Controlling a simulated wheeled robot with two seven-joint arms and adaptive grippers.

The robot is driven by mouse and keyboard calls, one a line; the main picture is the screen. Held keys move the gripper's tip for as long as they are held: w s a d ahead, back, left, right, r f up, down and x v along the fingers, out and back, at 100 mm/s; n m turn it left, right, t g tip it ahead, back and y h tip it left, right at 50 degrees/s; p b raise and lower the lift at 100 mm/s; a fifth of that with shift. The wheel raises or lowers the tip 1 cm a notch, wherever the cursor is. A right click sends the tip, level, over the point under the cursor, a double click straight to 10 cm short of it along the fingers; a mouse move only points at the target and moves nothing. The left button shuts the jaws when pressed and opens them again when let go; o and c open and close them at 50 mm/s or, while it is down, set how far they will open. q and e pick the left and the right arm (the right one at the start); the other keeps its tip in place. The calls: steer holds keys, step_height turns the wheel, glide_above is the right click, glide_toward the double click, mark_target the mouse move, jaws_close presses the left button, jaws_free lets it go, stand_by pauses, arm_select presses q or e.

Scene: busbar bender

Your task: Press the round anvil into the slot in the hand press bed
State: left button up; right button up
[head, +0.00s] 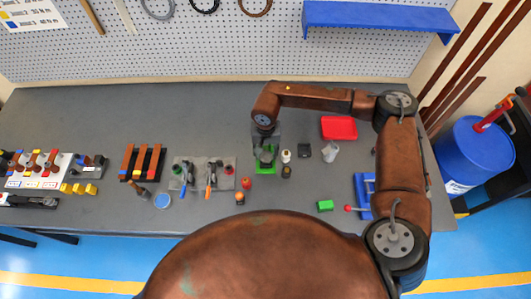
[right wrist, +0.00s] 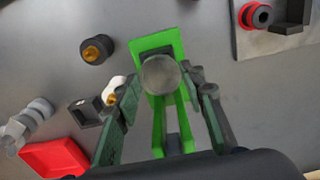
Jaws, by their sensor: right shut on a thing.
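A round grey piece (right wrist: 160,75), which looks like the round anvil, sits between the fingertips of my right gripper (right wrist: 164,73) in the right wrist view. My right gripper (head: 265,148) is shut on it, and in the head view it hangs over the green hand press (head: 265,169). In the right wrist view, the green plate and rails of the press (right wrist: 158,45) lie behind and below the grey piece. The slot is hidden, and I cannot tell whether the piece touches the bed. My left gripper is not in view.
A red tray (head: 339,128), a grey cylinder (head: 330,151), a black box (head: 304,150) and small round parts (head: 286,156) stand right of the press. A grey fixture plate (head: 203,180) is to its left. A green block (head: 325,205) and blue frame (head: 363,190) lie at front right.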

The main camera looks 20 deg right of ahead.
mark_target(266, 157)
steer(key=shift+f+b, duration=0.85)
steer(key=shift+f, duration=0.15)
steer(key=o, duration=1.4)
steer(key=shift+s+f, duration=0.1)
step_height(266, 157, up, 12)
steer(key=shift+r, duration=0.2)
steer(key=shift+c, duration=0.8)
